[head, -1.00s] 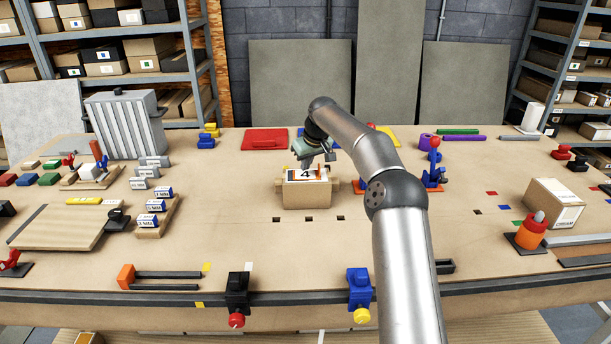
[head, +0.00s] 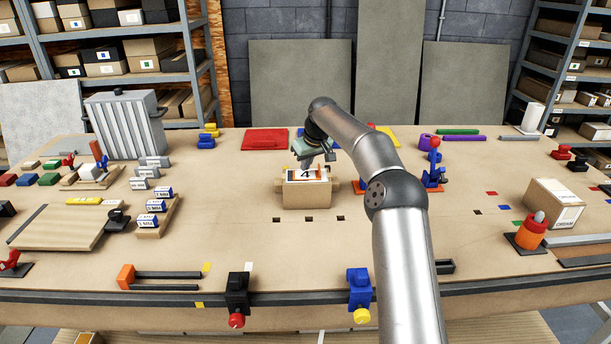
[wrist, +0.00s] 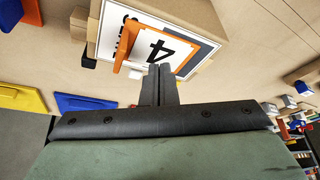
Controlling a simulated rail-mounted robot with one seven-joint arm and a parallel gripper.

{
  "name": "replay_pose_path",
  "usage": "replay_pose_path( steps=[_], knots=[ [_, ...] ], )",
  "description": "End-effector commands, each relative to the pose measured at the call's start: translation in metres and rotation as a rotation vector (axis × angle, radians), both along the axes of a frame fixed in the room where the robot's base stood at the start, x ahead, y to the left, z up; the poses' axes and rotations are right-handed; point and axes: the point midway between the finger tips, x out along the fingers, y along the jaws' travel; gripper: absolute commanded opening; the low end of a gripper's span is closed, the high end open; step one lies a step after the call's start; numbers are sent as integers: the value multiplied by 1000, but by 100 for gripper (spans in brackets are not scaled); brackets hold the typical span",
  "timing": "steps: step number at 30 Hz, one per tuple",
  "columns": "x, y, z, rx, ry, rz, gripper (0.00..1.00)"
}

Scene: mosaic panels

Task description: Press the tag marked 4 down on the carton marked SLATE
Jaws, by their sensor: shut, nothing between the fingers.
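The carton (head: 306,196) stands in the middle of the table, and in the wrist view its top carries a white label (wrist: 108,22) whose lettering is partly covered. The tag marked 4 (head: 307,174) lies on the carton's top; it also shows in the wrist view (wrist: 177,48) as a white face with a black 4. An orange strip (wrist: 126,42) runs along one side of the tag. My gripper (wrist: 160,70) is shut and empty, with its fingertips at the tag's edge, close to the 4. Whether the fingertips touch the tag I cannot tell.
A red panel (head: 265,139) lies behind the carton and a blue-and-red clamp (head: 434,168) stands to its right. A carton labelled CREAM (head: 553,205) stands far right. White-and-blue blocks (head: 151,206) sit on a rack to the left. The table in front of the carton is mostly clear.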

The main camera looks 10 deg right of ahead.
Motion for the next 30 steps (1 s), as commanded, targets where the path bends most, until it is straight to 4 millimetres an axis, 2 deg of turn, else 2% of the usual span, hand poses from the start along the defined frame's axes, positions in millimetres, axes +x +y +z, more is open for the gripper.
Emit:
replay_pose_path(
  steps=[14, 30],
  knots=[
    [0, 0, -1, 0, 0, 0, 0],
    [0, 0, -11, 0, 0, 0, 0]
  ],
)
